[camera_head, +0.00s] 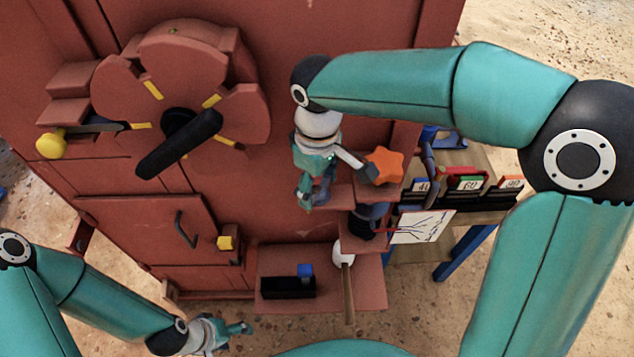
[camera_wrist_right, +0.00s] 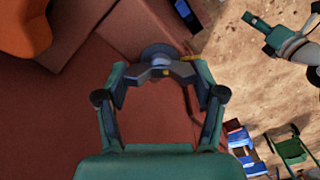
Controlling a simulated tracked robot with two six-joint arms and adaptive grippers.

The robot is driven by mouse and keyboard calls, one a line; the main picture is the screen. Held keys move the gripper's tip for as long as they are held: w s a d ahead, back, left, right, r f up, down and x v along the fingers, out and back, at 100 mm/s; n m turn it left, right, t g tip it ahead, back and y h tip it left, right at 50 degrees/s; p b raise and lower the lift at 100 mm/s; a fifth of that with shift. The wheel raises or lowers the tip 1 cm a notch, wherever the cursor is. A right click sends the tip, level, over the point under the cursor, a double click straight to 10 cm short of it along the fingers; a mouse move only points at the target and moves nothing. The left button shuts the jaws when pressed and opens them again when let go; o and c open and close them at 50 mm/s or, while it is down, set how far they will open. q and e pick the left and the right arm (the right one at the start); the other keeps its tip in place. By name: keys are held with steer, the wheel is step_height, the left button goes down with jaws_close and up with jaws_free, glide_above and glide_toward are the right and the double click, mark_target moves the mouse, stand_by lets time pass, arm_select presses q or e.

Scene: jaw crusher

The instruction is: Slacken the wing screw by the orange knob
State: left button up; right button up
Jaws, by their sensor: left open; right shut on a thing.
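The orange knob (camera_head: 384,166) is star-shaped and sits on the right part of the red machine front. Part of it also shows as an orange shape (camera_wrist_right: 22,22) at the top left of the right wrist view. My right gripper (camera_head: 315,190) is left of the knob and apart from it. In the right wrist view a grey wing screw (camera_wrist_right: 160,72) lies between its fingers, which are shut on it. In the head view the gripper mostly hides the screw. My left gripper (camera_head: 228,333) is open and empty, low in front of the machine.
The red machine (camera_head: 330,25) carries a wheel with a black handle (camera_head: 180,143) and a yellow knob (camera_head: 51,144). A ledge (camera_head: 371,292) holds a black tray (camera_head: 285,292) with a blue block and a white-headed tool (camera_head: 345,258). A side table with binders (camera_head: 468,182) stands right.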

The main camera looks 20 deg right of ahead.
steer(key=o, duration=1.1)
steer(key=shift+o, duration=0.2)
step_height(320, 180, up, 12)
